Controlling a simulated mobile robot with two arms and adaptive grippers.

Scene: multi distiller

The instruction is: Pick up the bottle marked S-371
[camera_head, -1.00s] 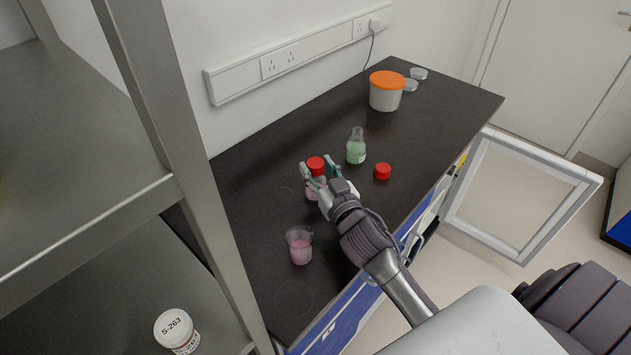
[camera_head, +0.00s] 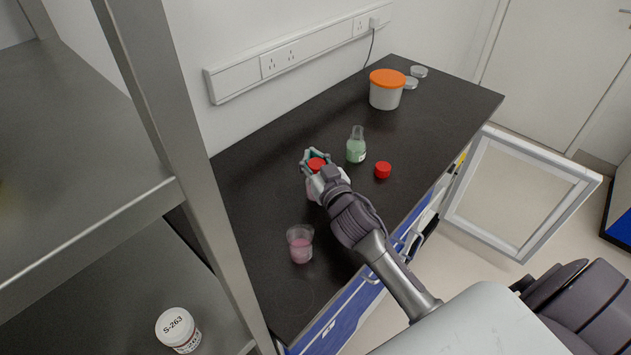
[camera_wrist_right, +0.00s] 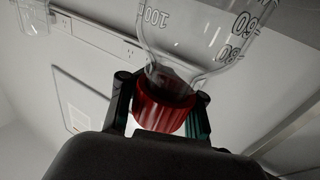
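The arm partly hides this flask. In the right wrist view the red cap (camera_wrist_right: 164,107) sits between both fingers, and the flask's clear body (camera_wrist_right: 200,35) shows graduation marks. No label reading S-371 is legible in any view. A white bottle marked S-263 (camera_head: 177,330) stands on the metal shelf at lower left. My left gripper is not in view.
A beaker with pink liquid (camera_head: 300,245) stands in front of the gripper. A flask with green liquid (camera_head: 356,146) and a loose red cap (camera_head: 383,170) are to the right. A tub with an orange lid (camera_head: 387,90) is farther back. A metal rack post (camera_head: 185,170) rises at left.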

